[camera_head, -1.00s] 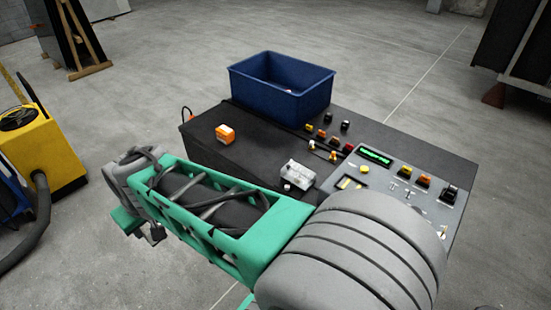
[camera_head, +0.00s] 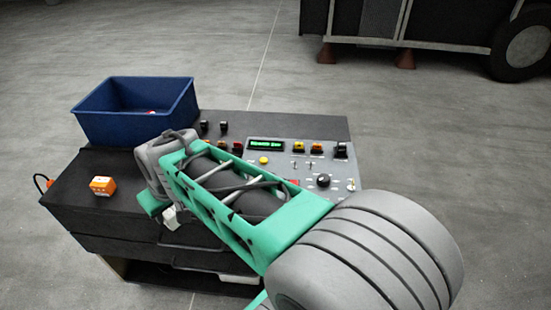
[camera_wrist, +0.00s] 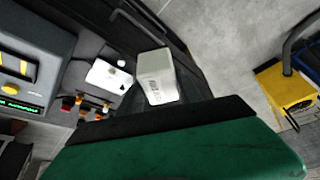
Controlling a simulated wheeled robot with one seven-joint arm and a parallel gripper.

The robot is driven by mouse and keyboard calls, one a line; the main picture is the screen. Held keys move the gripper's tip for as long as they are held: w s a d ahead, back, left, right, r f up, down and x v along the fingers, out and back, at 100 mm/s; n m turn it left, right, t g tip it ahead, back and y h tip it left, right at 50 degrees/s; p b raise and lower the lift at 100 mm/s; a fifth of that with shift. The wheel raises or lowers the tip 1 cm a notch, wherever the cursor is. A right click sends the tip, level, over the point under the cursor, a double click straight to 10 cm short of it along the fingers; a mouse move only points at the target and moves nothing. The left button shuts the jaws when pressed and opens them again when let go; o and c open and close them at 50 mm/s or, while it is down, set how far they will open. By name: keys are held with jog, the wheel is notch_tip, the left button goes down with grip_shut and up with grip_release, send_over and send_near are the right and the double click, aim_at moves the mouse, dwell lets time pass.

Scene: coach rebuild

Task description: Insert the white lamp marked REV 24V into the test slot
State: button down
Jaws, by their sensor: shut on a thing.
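The white lamp (camera_wrist: 157,80) is in the wrist view, just beyond the dark finger edge, with small dark print that is too blurred to read. My gripper (camera_wrist: 155,108) is shut on it. In the head view the white lamp (camera_head: 170,218) shows partly below my gripper (camera_head: 163,205), over the bench's front part. The grey test panel (camera_wrist: 40,45) has a lit green display and a dark recess with yellow bars (camera_wrist: 18,67), which looks like the test slot. In the head view my arm hides that recess.
A blue bin (camera_head: 135,130) stands at the bench's back left. An orange lamp (camera_head: 102,186) lies on the bench (camera_head: 75,210) at left. A white block (camera_wrist: 108,76) and several small coloured lamps (camera_wrist: 92,105) sit between the held lamp and the panel. A yellow machine (camera_wrist: 285,90) stands on the floor.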

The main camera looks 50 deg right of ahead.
jog(key=d+n, duration=0.1)
jog(key=d, duration=0.6)
jog(key=d+n+y, duration=0.1)
jog(key=d+n, duration=0.1)
jog(key=d, duration=0.4)
jog(key=d+n+y, duration=0.1)
jog(key=d+n, duration=0.1)
jog(key=d, duration=0.5)
jog(key=shift+s+d+r+g, duration=0.3)
jog(key=shift+s+d+g, duration=0.05)
jog(key=shift+s+g, duration=0.05)
jog(key=shift+n+y, duration=0.3)
jog(key=shift+n, duration=0.6)
jog(key=s+d, duration=0.1)
jog(key=d, duration=0.1)
jog(key=s+d, duration=0.2)
jog(key=d, duration=0.1)
jog(key=shift+s+d, duration=0.3)
jog(key=shift+f+b, duration=0.8)
jog(key=shift+f, duration=0.35)
jog(key=shift+r, duration=0.1)
jog(key=shift+s, duration=0.15)
jog(key=shift+f+b, duration=0.45)
jog(key=shift+f, duration=0.1)
jog(key=shift+r, duration=0.35)
jog(key=shift+f+b, duration=0.4)
jog(key=shift+f, duration=0.3)
